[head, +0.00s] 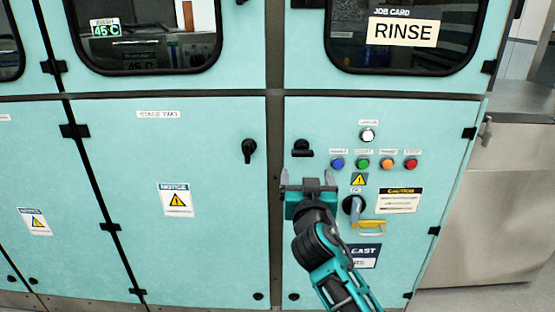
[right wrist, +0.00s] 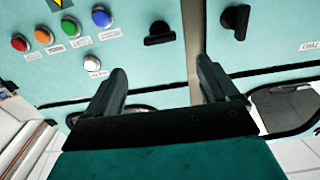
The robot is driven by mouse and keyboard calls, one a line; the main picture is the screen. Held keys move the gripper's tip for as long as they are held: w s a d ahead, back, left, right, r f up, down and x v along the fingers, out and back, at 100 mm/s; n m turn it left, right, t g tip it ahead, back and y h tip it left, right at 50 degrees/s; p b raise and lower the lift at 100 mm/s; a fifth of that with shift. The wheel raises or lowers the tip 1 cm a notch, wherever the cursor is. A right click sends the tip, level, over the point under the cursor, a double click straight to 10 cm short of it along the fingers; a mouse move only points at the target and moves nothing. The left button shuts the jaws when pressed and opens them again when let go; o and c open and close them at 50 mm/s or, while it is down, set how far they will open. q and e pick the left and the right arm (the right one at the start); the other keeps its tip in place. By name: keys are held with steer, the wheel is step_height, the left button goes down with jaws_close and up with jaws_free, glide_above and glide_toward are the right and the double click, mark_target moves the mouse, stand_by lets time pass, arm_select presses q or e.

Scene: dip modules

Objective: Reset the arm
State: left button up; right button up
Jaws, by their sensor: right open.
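My right gripper (head: 308,178) is in front of the teal cabinet's right-hand door, below a black latch handle (head: 302,149). Its two fingers are apart with nothing between them, and they also show open in the right wrist view (right wrist: 160,85). The right arm comes up from the bottom of the head view. In the right wrist view the black latch handle (right wrist: 160,33) appears beyond the fingers and apart from them. My left gripper is in neither view.
The door carries a white button (head: 367,135) above blue, green, orange and red buttons, and a rotary switch (head: 353,206) close right of the gripper. Another black handle (head: 249,151) is on the STAGE TWO door. A RINSE card (head: 403,32) shows in the upper window. Open floor lies at lower right.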

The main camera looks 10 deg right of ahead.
steer(key=s+a+f+n+g+y+p, duration=0.1)
steer(key=s+f+n+g+y+p, duration=0.25)
steer(key=s+f, duration=0.75)
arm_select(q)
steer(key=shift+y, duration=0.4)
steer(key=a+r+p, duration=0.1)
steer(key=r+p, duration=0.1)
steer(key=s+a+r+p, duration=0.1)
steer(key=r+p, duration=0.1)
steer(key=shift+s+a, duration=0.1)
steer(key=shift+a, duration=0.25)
arm_select(e)
steer(key=s+f+n+g+y, duration=0.1)
steer(key=s+f, duration=0.3)
steer(key=s, duration=0.4)
steer(key=s+a+f+n+g+y, duration=0.1)
steer(key=s+f+g+y, duration=0.1)
steer(key=s+f, duration=0.3)
steer(key=s, duration=0.3)
steer(key=shift+s, duration=0.3)
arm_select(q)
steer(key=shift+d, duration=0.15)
arm_select(e)
steer(key=shift+c, duration=0.5)
